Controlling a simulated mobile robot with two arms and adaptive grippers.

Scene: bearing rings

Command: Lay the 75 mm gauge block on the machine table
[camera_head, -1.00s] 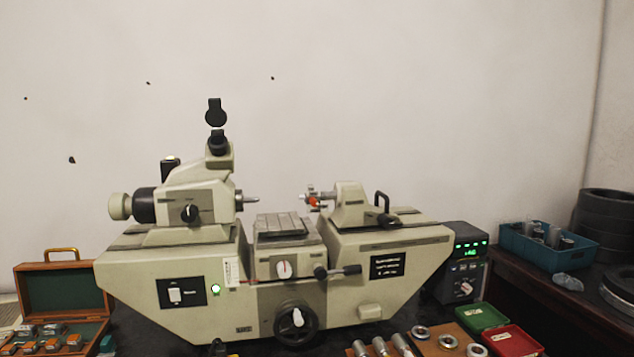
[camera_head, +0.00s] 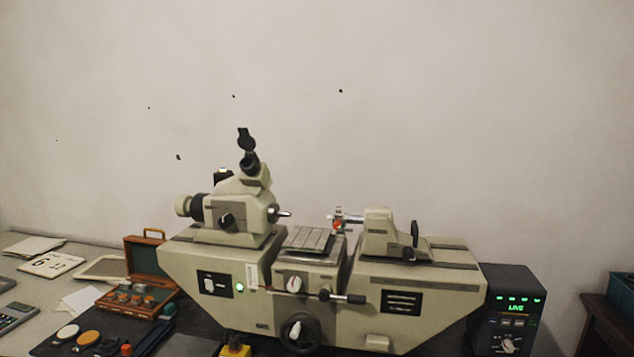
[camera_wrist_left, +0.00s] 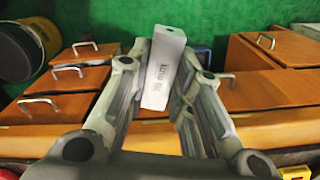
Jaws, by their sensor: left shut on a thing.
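My left gripper (camera_wrist_left: 166,54) shows in the left wrist view. Its two fingers are shut on a pale grey gauge block (camera_wrist_left: 159,84), one on each side. The block has small dark lettering on its face, too small to read for its size. The head view shows neither gripper nor the held block. There the machine table (camera_head: 308,239), a small grooved plate, sits in the middle of the beige measuring machine (camera_head: 214,263), and its top looks bare.
An open wooden case (camera_head: 136,295) with several blocks stands left of the machine. A display box (camera_head: 507,312) stands to its right. In the wrist view, brown wooden fronts with metal handles (camera_wrist_left: 40,105) lie behind the fingers, before a green surface.

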